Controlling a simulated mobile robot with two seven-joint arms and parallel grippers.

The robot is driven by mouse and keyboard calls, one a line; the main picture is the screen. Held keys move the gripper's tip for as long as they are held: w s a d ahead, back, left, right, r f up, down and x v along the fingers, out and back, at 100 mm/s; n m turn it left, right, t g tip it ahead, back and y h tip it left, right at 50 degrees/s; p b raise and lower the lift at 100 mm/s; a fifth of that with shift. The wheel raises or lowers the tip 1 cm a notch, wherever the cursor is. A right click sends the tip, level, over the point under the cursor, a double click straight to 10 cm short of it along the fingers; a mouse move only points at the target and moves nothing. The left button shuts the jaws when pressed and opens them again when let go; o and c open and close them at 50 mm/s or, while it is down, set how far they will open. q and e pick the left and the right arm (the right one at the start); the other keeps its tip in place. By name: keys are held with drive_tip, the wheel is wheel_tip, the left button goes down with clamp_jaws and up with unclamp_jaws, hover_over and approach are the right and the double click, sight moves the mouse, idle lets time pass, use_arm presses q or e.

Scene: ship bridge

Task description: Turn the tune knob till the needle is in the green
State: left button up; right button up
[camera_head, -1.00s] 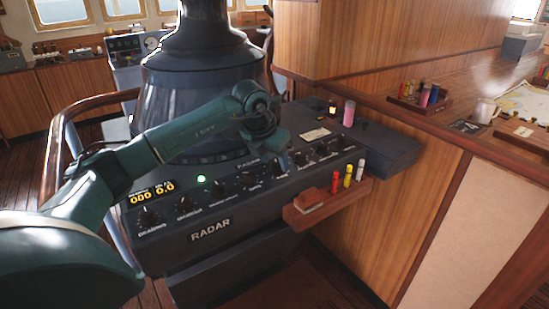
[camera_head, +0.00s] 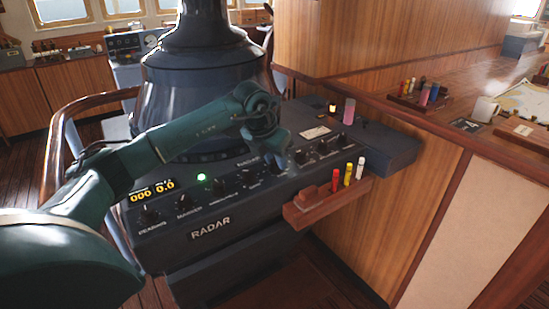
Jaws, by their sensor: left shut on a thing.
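The dark radar console (camera_head: 255,208) stands in the middle, with a row of black knobs along its sloping front panel. My left gripper (camera_head: 287,163) points down at this row, right of the middle, and is shut on a knob there. The arm and fingers hide most of that knob, and its label cannot be read. A black knob (camera_head: 301,158) shows just right of the fingers. I cannot make out a needle or a green band. A green lamp (camera_head: 201,177) glows on the panel above the knobs. My right gripper is not in view.
An amber display (camera_head: 152,191) is at the panel's left end. A wooden tray (camera_head: 312,209) with red, yellow and white markers juts out below the panel's right part. A pink cylinder (camera_head: 349,112) stands on the console top. A wooden rail (camera_head: 53,150) curves at left.

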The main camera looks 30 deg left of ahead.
use_arm(q)
drive_tip(key=n+y+b, duration=0.1)
drive_tip(key=n, duration=0.1)
drive_tip(key=shift+d+n, duration=0.15)
drive_tip(key=shift+n, duration=0.15)
drive_tip(key=shift+n+y, duration=0.6)
drive_tip(key=shift+n, duration=0.8)
drive_tip(key=o, duration=1)
drive_tip(key=v, duration=0.4)
drive_tip(key=b+v, duration=0.1)
drive_tip(key=v, duration=0.8)
drive_tip(key=shift+w+r+b, duration=0.25)
drive_tip(key=shift+b, duration=0.15)
